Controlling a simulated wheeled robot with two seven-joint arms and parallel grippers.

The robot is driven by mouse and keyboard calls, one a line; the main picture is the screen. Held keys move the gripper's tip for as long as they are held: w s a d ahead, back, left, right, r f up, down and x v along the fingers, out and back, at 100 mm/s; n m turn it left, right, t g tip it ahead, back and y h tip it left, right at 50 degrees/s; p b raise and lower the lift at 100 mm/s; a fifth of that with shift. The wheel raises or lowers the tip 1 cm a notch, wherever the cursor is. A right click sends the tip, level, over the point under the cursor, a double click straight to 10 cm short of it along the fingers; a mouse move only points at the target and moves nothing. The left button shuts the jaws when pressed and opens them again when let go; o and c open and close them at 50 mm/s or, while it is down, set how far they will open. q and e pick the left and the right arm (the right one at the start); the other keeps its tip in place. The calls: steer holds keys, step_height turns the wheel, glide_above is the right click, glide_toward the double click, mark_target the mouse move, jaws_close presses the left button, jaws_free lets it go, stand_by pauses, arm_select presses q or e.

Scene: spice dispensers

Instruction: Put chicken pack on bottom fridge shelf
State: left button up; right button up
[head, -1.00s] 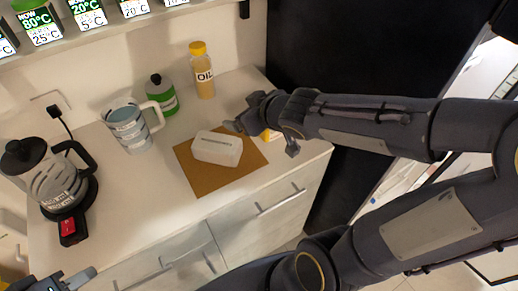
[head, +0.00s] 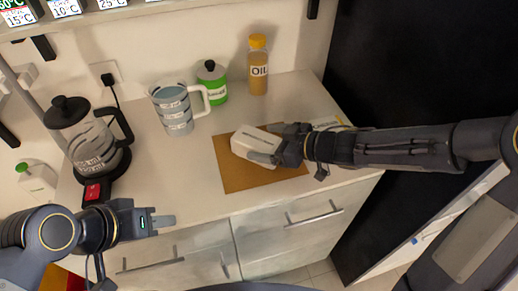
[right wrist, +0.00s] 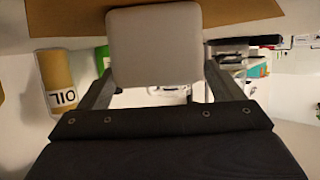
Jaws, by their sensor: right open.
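The chicken pack, a white block (head: 250,141), lies on the brown board (head: 240,182) on the counter. My right gripper (head: 272,145) is open at the pack's right end, with its fingers on either side of it. In the right wrist view the pack's pale end (right wrist: 154,48) sits between the two spread fingers; contact cannot be told. My left gripper (head: 160,222) is in front of the counter, apart from the pack; its jaw gap is unclear. The tall black panel (head: 400,85) at right seems to be the fridge's side. Its bottom shelf is not clearly visible.
A kettle (head: 85,135) stands at left. Drawers (head: 290,235) are below the counter's front edge.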

mark_target(262, 141)
steer(key=shift+w+a+f, duration=0.3)
steer(key=shift+a, duration=0.3)
steer(key=shift+r, duration=0.1)
steer(key=c, duration=1.5)
steer(key=shift+o, duration=0.2)
steer(key=shift+r+p, duration=0.35)
steer(key=shift+r, duration=0.25)
step_height(262, 141, up, 3)
steer(key=shift+f+p, duration=0.2)
steer(key=shift+p, duration=0.6)
steer(key=s+r+p, duration=0.1)
steer(key=s+r, duration=0.3)
steer(key=s, duration=0.3)
steer(key=s+a+r+p, duration=0.1)
steer(key=s+r+p, duration=0.1)
steer(key=s+r, duration=0.3)
steer(key=shift+s+a+p, duration=0.25)
steer(key=shift+s+p, duration=0.05)
steer(key=shift+s, duration=0.7)
